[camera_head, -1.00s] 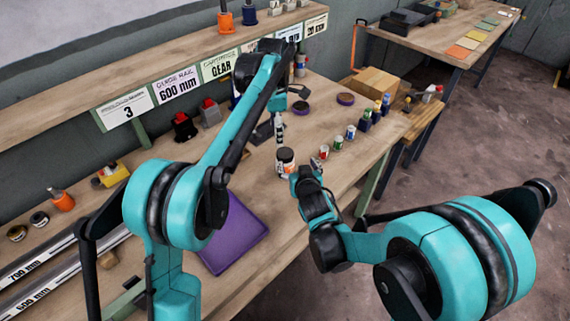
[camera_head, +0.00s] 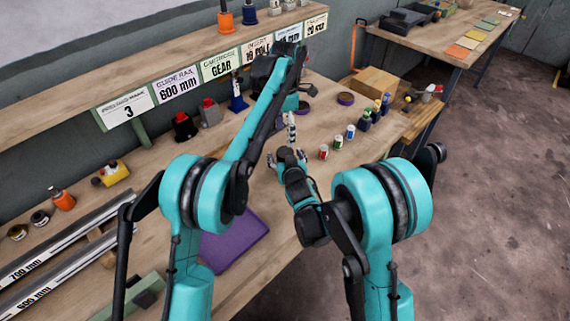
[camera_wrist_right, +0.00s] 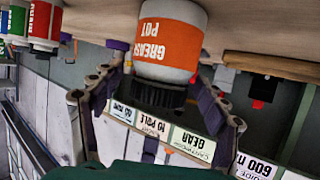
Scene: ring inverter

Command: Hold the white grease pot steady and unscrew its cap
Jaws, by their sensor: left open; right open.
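The white grease pot (camera_wrist_right: 165,40) with its orange label and black cap (camera_wrist_right: 158,94) appears upside down in the right wrist view. The cap is on the pot. My right gripper (camera_wrist_right: 158,76) is open, its fingers on either side of the pot with gaps visible beside the cap. In the head view my right gripper (camera_head: 287,157) hides most or all of the pot. My left gripper (camera_head: 291,124) is open, just beyond the right one, partly hidden by its own arm. I do not see it at the cap in the wrist view.
Several small labelled cans (camera_head: 337,142) stand right of the grippers. A purple tray (camera_head: 235,240) lies nearer on the bench. Round purple tins (camera_head: 345,98) are farther back. A labelled shelf (camera_head: 170,65) runs behind the bench.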

